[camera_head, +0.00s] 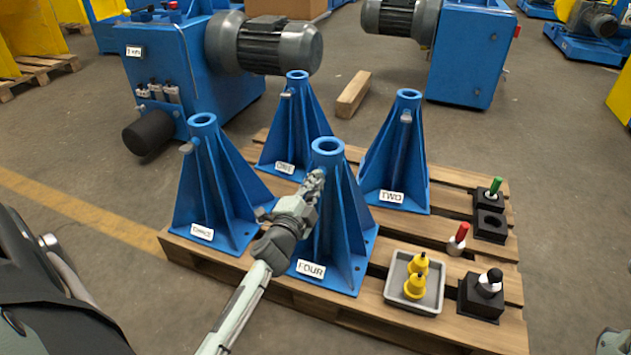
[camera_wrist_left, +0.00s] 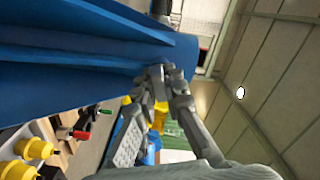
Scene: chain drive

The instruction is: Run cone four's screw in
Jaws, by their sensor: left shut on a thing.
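The blue cone labelled FOUR (camera_head: 346,225) stands at the front of the pallet, upright, with an open ring at its top. My left gripper (camera_head: 316,178) is at its upper front side, just below the ring. In the left wrist view the gripper (camera_wrist_left: 163,80) has its fingers close together against the cone's narrow end (camera_wrist_left: 150,50). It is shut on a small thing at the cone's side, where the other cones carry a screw. The fingers hide cone four's screw, so its depth cannot be told. My right gripper is not in view.
Cones ONE (camera_head: 295,125), TWO (camera_head: 395,155) and THREE (camera_head: 215,190) stand close around on the wooden pallet (camera_head: 455,235), each with a small grey screw near its top. A grey tray (camera_head: 432,300) with yellow pieces and black blocks (camera_head: 480,305) are at the right.

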